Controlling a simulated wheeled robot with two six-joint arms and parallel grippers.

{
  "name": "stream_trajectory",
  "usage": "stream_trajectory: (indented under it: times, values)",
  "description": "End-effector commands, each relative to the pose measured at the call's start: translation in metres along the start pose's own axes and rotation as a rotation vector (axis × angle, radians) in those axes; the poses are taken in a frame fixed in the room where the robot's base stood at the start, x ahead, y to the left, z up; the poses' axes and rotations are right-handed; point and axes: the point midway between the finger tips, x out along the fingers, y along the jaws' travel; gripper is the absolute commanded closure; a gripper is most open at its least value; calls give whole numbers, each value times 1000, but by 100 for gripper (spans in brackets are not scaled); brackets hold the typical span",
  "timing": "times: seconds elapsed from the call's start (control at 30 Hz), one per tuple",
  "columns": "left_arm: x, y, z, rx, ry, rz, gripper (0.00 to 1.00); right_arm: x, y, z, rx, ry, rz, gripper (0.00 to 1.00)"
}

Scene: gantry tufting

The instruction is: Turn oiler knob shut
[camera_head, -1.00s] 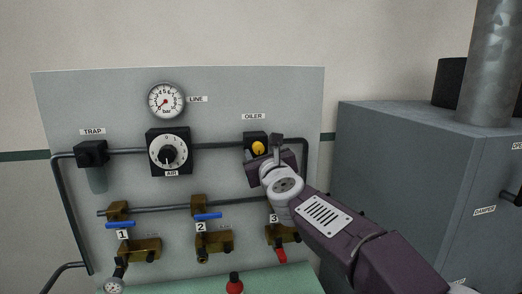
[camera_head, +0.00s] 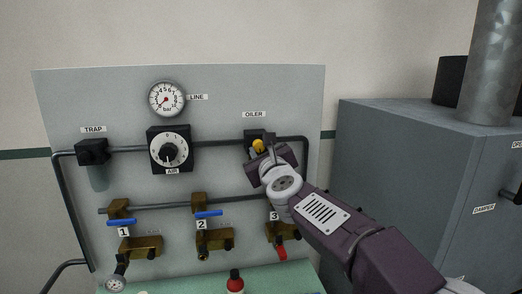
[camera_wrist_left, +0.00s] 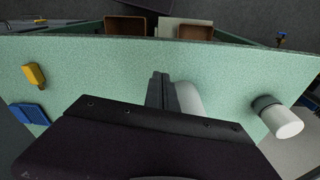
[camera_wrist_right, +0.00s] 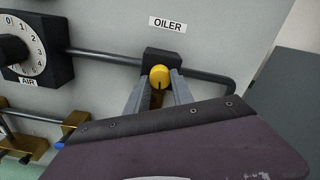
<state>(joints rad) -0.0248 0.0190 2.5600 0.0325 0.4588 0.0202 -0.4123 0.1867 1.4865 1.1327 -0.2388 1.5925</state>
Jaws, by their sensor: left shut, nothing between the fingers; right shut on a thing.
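The oiler is a black block (camera_head: 252,135) under the OILER label on the grey panel. Its yellow knob (camera_head: 257,146) is partly covered by my right gripper (camera_head: 262,149). In the right wrist view the yellow knob (camera_wrist_right: 159,77) sits between the two fingertips of my right gripper (camera_wrist_right: 159,86), which is shut on it. A dark mark shows on the knob's face, pointing down. My left gripper (camera_wrist_left: 163,92) shows only in the left wrist view. It is shut and empty above a green surface.
The AIR dial (camera_head: 170,150) and LINE gauge (camera_head: 166,99) are to the left on the panel (camera_head: 230,90). Pipes and numbered valves lie below. A grey cabinet (camera_head: 410,170) stands right. The green bench (camera_wrist_left: 90,70) holds a yellow block, a blue block and a white cylinder (camera_wrist_left: 283,119).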

Motion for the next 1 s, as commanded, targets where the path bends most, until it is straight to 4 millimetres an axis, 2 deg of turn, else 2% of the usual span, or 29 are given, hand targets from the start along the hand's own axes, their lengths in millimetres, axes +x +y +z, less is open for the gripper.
stream_trajectory:
  times: [1.0]
  values:
    - [-25, 0, -3, 0, 0, 0, 100, 0, -1, 1, -957, 2, 3, 100]
